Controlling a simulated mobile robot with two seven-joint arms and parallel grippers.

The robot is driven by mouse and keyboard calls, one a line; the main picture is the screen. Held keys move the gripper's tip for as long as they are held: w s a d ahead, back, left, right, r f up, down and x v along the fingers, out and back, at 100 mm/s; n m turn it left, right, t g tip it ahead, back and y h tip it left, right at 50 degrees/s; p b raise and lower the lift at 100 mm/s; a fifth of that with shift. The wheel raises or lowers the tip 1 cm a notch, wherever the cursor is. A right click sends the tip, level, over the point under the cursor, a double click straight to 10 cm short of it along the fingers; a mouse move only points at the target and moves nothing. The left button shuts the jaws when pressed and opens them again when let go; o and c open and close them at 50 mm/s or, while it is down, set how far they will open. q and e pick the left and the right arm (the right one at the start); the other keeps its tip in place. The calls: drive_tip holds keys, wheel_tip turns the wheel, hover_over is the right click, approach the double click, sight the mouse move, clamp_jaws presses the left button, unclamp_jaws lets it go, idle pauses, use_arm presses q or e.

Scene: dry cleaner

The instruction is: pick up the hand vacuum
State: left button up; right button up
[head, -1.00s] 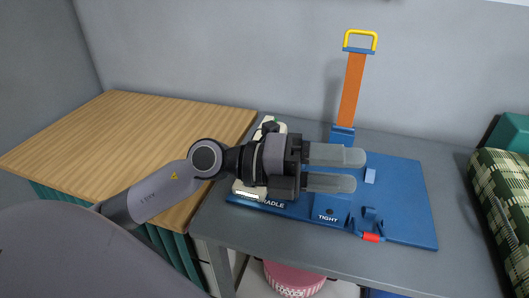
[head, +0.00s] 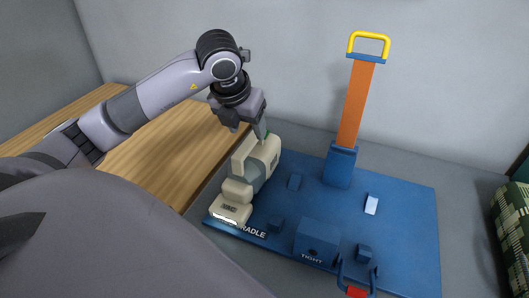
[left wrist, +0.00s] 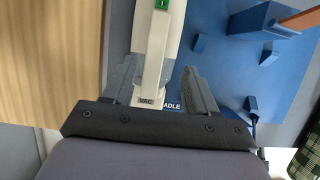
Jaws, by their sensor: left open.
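The hand vacuum (head: 235,190) is a cream body with a handle, lying at the left end of the blue board, by the label ending in "ADLE". In the left wrist view the hand vacuum (left wrist: 154,55) shows a green switch at its top and a "VAC" label near my gripper. My left gripper (head: 249,132) points down at the far end of the vacuum and is open. In the left wrist view its fingers (left wrist: 160,72) stand on either side of the cream body. Contact cannot be told. My right gripper is not in view.
The blue board (head: 405,215) carries small blocks, a box marked "TIGHT" (head: 318,243), a red-handled part (head: 357,291) and a tall orange strap with a yellow handle (head: 369,42). A wooden top (head: 165,160) lies to the left. Plaid cloth (head: 510,225) is at the right edge.

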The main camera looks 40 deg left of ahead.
sight(250, 140)
use_arm(q)
drive_tip(key=shift+w+a+f, duration=0.1)
drive_tip(key=shift+w+f, duration=0.05)
drive_tip(key=shift+f, duration=0.05)
drive_tip(key=x, duration=0.3)
drive_tip(key=p+x, duration=0.1)
drive_tip(key=x, duration=0.1)
drive_tip(key=shift+a+f, duration=0.15)
drive_tip(key=shift+a, duration=0.2)
drive_tip(key=shift+w+f, duration=0.2)
drive_tip(key=shift+f, duration=0.35)
drive_tip(key=shift+f+b, duration=0.25)
drive_tip(key=shift+b, duration=0.1)
clamp_jaws()
idle(0.8)
drive_tip(key=shift+a+r, duration=0.1)
drive_tip(key=shift+r, duration=0.05)
